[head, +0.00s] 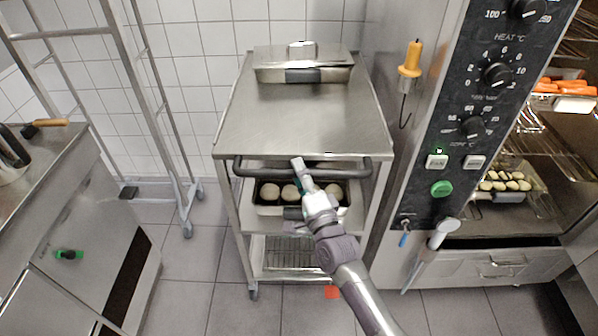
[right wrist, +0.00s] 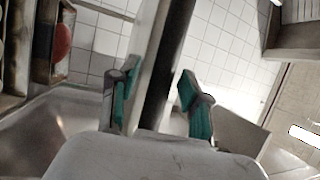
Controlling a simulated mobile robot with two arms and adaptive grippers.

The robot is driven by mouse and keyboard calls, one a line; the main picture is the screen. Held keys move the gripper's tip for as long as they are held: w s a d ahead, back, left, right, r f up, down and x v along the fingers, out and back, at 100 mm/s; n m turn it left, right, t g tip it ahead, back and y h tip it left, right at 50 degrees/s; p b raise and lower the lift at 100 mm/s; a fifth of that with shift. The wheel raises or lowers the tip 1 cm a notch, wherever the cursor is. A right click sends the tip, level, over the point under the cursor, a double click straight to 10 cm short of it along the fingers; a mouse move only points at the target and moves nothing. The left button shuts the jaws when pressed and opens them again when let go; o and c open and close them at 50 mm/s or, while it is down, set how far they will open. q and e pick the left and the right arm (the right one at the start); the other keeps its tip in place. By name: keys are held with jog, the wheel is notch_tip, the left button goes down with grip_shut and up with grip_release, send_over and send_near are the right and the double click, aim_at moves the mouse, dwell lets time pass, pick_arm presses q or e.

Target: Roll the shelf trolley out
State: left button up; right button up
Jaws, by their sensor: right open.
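The shelf trolley (head: 290,110) is a steel cart standing between the tiled wall and the oven, with a dark push handle (head: 255,167) across its front. A lidded steel pan (head: 303,74) sits on its top. A tray of round, pale items (head: 268,210) is on the shelf below, partly hidden by my right arm. My right gripper (head: 299,172) is at the middle of the handle. In the right wrist view its two green-padded fingers (right wrist: 160,98) are open, one on each side of a dark bar (right wrist: 166,65). Contact cannot be told. My left gripper is out of view.
The oven (head: 465,110) stands close on the trolley's right, with a yellow-handled probe (head: 411,58) on its side. A tall wheeled rack (head: 165,110) and a steel counter (head: 75,215) are at the left. Tiled floor (head: 195,260) is clear between counter and trolley.

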jog(key=shift+w, duration=0.15)
jog(key=shift+c, duration=0.2)
grip_shut()
